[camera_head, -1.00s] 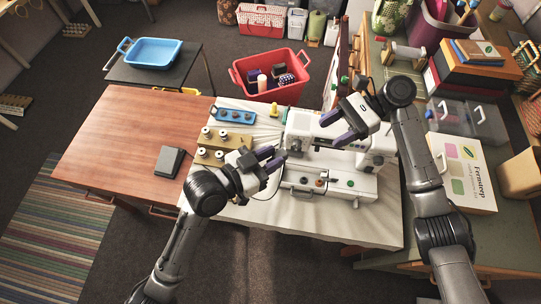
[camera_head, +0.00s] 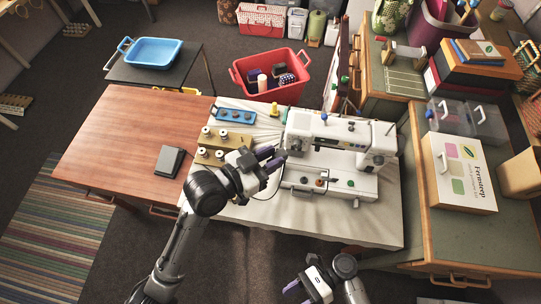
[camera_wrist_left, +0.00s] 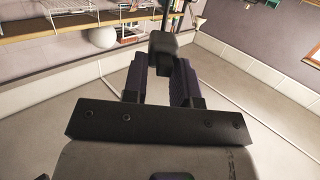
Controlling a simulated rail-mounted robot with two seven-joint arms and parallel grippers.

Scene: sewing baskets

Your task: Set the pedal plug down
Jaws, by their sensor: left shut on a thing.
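My left gripper (camera_head: 273,160) is over the white table, just left of the white sewing machine (camera_head: 335,137). In the left wrist view its two purple fingers (camera_wrist_left: 165,75) are closed on a small dark block, the pedal plug (camera_wrist_left: 164,45), held at the fingertips. The plug cannot be told apart from the fingers in the head view. The black foot pedal (camera_head: 171,160) lies on the brown table to the left. A thin dark cord shows near the gripper. My right gripper (camera_head: 303,291) is low in the head view, in front of the white table, with its fingers apart and empty.
A wooden spool holder (camera_head: 222,143) and a blue tray (camera_head: 235,115) stand behind my left gripper. The brown table (camera_head: 120,135) is mostly clear. A red basket (camera_head: 270,72) stands on the floor behind, and a white box (camera_head: 460,173) lies at right.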

